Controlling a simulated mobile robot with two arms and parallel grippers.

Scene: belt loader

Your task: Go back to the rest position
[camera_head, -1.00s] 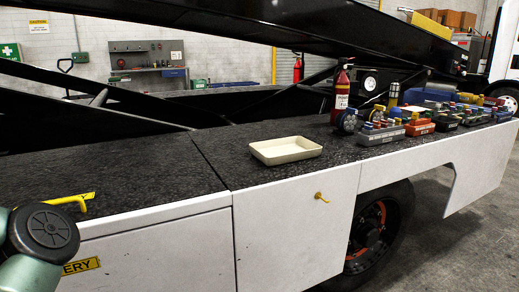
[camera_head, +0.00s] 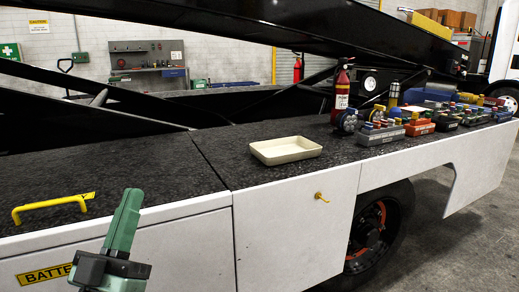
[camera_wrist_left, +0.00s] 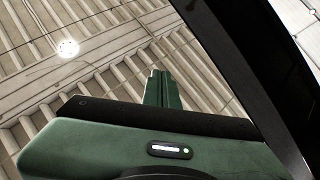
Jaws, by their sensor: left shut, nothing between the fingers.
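My left gripper (camera_head: 127,212) is in the lower left of the head view, in front of the loader's white side panel. Its green fingers are together, point upward and hold nothing. In the left wrist view the shut green fingers (camera_wrist_left: 162,88) point up toward the ceiling, with a dark beam at the right. My right gripper does not show in either view.
The loader's dark deck (camera_head: 110,180) has a yellow handle (camera_head: 52,206) at the left and a cream tray (camera_head: 285,150) in the middle. A fire extinguisher (camera_head: 342,95) and several coloured devices (camera_head: 418,127) stand at the right. A black boom (camera_head: 300,32) crosses above.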

